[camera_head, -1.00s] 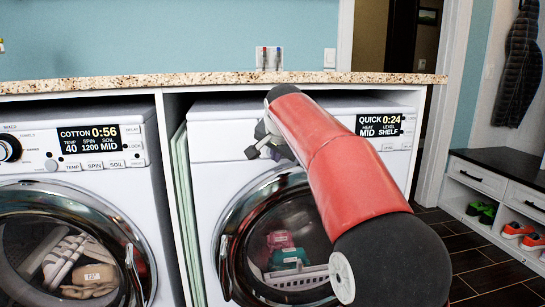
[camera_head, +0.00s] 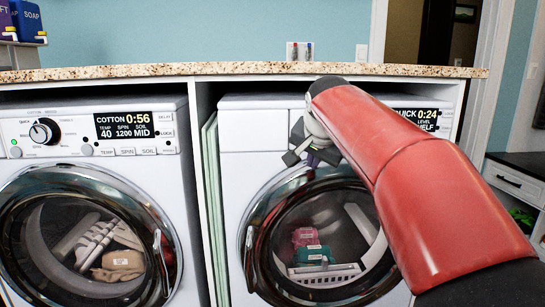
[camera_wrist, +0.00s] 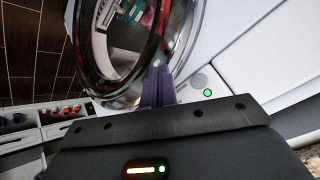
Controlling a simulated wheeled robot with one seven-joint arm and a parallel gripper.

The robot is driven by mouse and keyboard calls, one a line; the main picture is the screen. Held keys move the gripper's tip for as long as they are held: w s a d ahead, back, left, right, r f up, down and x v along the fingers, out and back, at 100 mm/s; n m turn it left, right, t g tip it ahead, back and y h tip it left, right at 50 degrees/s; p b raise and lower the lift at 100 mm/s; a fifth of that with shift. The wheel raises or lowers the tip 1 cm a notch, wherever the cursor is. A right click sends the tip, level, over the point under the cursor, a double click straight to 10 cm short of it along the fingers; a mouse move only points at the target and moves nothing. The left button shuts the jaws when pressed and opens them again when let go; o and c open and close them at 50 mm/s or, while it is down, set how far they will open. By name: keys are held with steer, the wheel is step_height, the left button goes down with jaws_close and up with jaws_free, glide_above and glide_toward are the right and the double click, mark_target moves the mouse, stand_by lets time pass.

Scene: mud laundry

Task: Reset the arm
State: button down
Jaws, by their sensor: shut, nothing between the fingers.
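My gripper (camera_head: 312,160) hangs at the end of my red arm, in front of the upper part of the right-hand machine (camera_head: 252,125). Its purple fingers (camera_wrist: 157,86) are together with nothing between them in the wrist view. They point toward the rim of that machine's round door (camera_wrist: 183,40). The door looks closed in the head view. I cannot tell whether the fingers touch the machine. Part of the machine's display is hidden behind my arm.
A left-hand washer (camera_head: 88,200) with laundry inside stands beside it. A granite counter (camera_head: 230,69) runs above both machines, with soap boxes (camera_head: 25,20) at the far left. A shoe bench (camera_head: 515,180) is at the right. Dark floor (camera_wrist: 20,55) shows in the wrist view.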

steer(key=s+f+n+g, duration=0.1)
steer(key=s+f+n, duration=0.1)
steer(key=s+f, duration=0.5)
steer(key=s+f+n+g, duration=0.1)
steer(key=s+f+n, duration=0.2)
steer(key=s+f, duration=0.4)
steer(key=s+f+n+g, duration=0.1)
steer(key=s+f, duration=0.6)
steer(key=s, duration=1)
steer(key=shift+s+f+n+y+p, duration=0.15)
steer(key=shift+s+n+y+p, duration=0.25)
steer(key=shift+n, duration=0.4)
steer(key=shift+w, duration=0.1)
